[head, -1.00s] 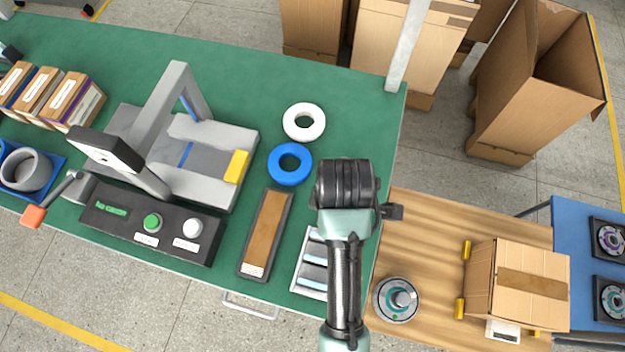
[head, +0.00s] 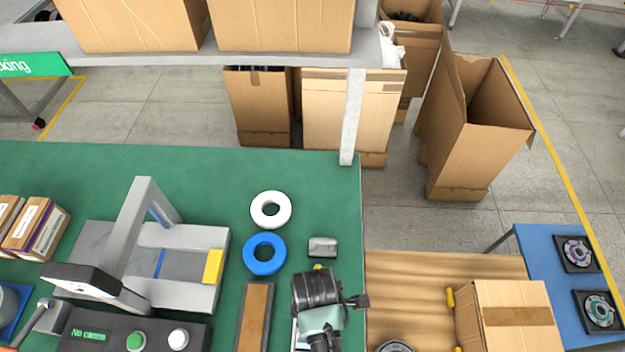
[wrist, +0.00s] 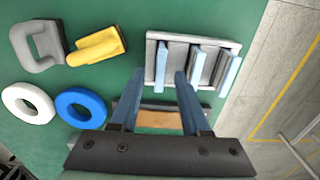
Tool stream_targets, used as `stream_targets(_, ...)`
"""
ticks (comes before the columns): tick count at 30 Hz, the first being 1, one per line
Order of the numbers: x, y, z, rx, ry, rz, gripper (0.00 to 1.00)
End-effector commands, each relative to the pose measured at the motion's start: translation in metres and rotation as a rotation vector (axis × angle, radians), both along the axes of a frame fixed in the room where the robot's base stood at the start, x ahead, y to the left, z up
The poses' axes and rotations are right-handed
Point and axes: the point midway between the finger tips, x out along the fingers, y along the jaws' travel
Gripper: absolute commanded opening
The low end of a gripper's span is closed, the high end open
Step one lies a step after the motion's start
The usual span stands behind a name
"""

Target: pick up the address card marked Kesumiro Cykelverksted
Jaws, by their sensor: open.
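No card marked Kesumiro Cykelverksted can be made out; no such lettering is readable. A shallow pale tray (wrist: 193,37) holding several upright blue-grey pieces shows at the top of the wrist view; I cannot tell whether these are cards. In the head view my arm mostly hides the tray. My gripper (wrist: 160,74) is open and empty, its two blue fingers apart, pointing toward the tray's near edge. In the head view its fingers are hidden behind my dark wrist.
A brown strip (head: 256,316) lies left of my arm. A grey-framed machine (head: 150,265) stands left. A carton (head: 512,312) is at right.

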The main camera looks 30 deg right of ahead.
Motion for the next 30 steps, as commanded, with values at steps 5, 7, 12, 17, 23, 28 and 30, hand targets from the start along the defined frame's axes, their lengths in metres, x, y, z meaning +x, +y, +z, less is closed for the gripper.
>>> stream_targets(5,0.000,0.003,-0.023,0.001,0.003,-0.001,0.46)
stream_targets(7,0.000,0.002,-0.032,0.000,0.002,-0.001,0.46)
stream_targets(12,0.000,0.002,-0.041,0.000,0.000,-0.001,0.46)
stream_targets(17,0.000,0.002,-0.041,0.000,0.000,0.000,0.46)
stream_targets(23,0.000,0.002,-0.041,0.000,0.000,0.000,0.19)
stream_targets(28,0.000,0.003,-0.041,0.000,0.000,0.000,0.00)
stream_targets(30,0.000,0.003,-0.041,0.000,0.000,0.000,0.00)
